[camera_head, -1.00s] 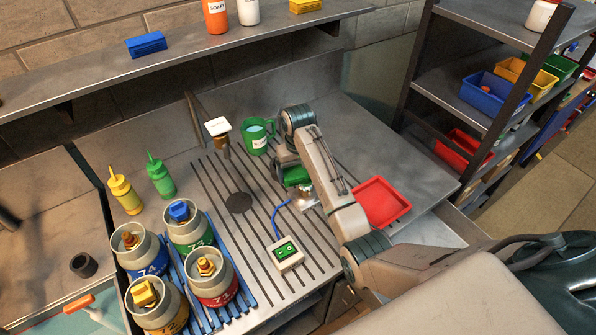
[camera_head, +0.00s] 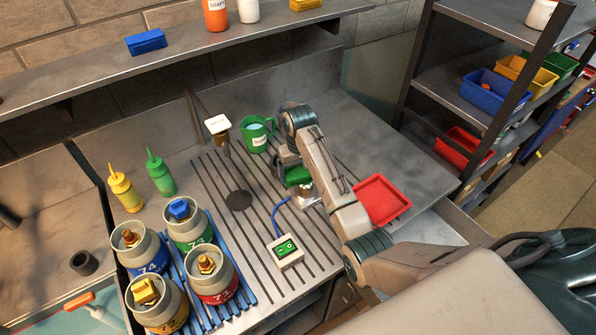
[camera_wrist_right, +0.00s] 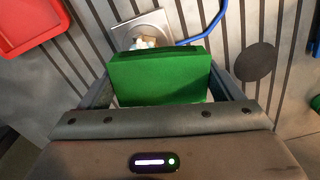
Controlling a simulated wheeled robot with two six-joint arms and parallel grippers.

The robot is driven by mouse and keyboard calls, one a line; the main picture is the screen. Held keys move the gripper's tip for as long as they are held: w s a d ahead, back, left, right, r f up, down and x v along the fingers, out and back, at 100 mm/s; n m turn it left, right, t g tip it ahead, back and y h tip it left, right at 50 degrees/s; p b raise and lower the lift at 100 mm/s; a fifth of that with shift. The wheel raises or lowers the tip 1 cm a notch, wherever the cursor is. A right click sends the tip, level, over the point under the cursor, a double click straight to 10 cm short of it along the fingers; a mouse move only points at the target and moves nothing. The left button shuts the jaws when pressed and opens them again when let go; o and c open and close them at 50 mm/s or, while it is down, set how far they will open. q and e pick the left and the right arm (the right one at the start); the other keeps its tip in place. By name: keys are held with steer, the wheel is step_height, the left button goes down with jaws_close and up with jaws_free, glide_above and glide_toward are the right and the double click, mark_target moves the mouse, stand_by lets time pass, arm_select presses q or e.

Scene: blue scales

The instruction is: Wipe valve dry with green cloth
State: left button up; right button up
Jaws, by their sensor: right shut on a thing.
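My right gripper (camera_wrist_right: 160,92) is shut on a green cloth (camera_wrist_right: 160,76), which looks like a thick folded block. In the head view the green cloth (camera_head: 298,175) shows beneath my right wrist. Just beyond it, a small white and brass-coloured thing, seemingly the valve (camera_wrist_right: 147,42), stands on a square metal plate (camera_wrist_right: 128,36). The cloth hides its lower part in the wrist view, and I cannot tell whether they touch. In the head view the valve (camera_head: 304,190) is partly hidden by my right arm. My left gripper is not in view.
A blue cable runs from the plate to a box with a green display (camera_head: 287,252). A red tray (camera_head: 382,199) lies right of my arm. A green mug (camera_head: 257,139) stands behind. Several gas cylinders with brass or blue tops stand front left. The slatted middle is mostly clear.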

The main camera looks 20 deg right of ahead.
steer(key=shift+d, duration=0.7)
steer(key=shift+a, duration=0.9)
steer(key=shift+d, duration=0.1)
steer(key=shift+s+d+f, duration=0.1)
steer(key=shift+d+f, duration=0.05)
steer(key=shift+d, duration=0.6)
steer(key=shift+a, duration=0.2)
steer(key=shift+s+a, duration=0.1)
steer(key=shift+a, duration=0.6)
steer(key=shift+d, duration=0.9)
steer(key=shift+w+a+r, duration=0.15)
steer(key=shift+a, duration=0.3)
steer(key=shift+w+a+r, duration=0.1)
steer(key=shift+a+r, duration=0.05)
steer(key=shift+a, duration=0.25)
